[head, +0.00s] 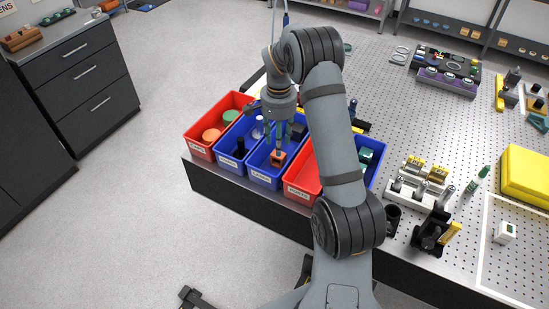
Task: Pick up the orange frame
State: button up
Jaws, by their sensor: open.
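A small orange frame (277,159) with a dark opening lies inside the second blue bin (262,181), near its front. My gripper (279,141) points down over that bin, with its fingers spread. The frame shows just below the gripper. I cannot tell from this view whether the fingers touch it. Part of the bin's inside is hidden by the gripper and my arm.
A red bin (198,148) with round orange and green parts and another blue bin (229,161) stand to the left. A second red bin (300,190) stands to the right, partly behind my arm. A perforated table (400,120) holds optical fixtures and a yellow case (528,174).

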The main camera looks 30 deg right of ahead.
jog(key=f+p, duration=0.1)
jog(key=f, duration=0.2)
jog(key=f+p, duration=0.2)
jog(key=f, duration=0.2)
jog(key=shift+w+d+f, duration=0.1)
jog(key=shift+w+f, duration=0.05)
jog(key=shift+w, duration=0.05)
grip_shut()
dwell(0.4)
